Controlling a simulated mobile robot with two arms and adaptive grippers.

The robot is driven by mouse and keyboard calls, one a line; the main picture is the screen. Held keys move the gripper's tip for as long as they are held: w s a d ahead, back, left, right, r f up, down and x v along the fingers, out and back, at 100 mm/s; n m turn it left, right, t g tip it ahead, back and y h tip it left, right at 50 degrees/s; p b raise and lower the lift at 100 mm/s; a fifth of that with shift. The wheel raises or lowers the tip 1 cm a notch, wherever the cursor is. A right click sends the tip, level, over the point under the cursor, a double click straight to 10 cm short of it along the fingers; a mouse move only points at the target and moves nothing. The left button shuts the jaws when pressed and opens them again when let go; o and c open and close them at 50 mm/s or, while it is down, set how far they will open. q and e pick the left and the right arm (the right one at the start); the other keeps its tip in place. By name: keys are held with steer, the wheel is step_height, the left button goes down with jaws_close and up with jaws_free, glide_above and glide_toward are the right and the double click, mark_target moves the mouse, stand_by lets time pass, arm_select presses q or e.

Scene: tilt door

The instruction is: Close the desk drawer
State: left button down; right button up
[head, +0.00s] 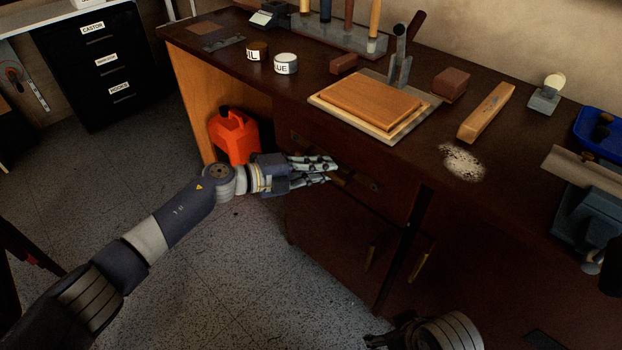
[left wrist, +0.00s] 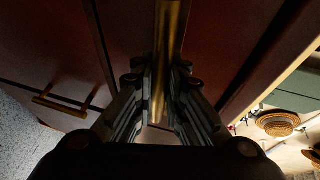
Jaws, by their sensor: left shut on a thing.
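The dark brown desk (head: 250,75) has a drawer front (head: 312,146) under its top. A brass handle (left wrist: 172,50) on that front runs between the fingers of my left gripper (left wrist: 159,95) in the left wrist view. My left gripper also shows in the head view (head: 332,170), shut on the handle in front of the drawer. How far the drawer stands out is hard to tell in the dark. Part of my right arm (head: 445,332) shows at the bottom edge of the head view; its finger state is unclear.
Cupboard doors with brass handles (head: 421,267) are below the drawer. A red fuel can (head: 234,137) stands in the desk's open left bay. A wooden board (head: 370,103), a brick (head: 451,83) and tins lie on the desk top. The speckled floor at left is clear.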

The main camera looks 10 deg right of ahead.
arm_select(q)
steer(key=shift+w+d, duration=0.15)
steer(key=shift+d, duration=0.15)
steer(key=c, duration=1.6)
jaws_free()
steer(key=v, duration=1.2)
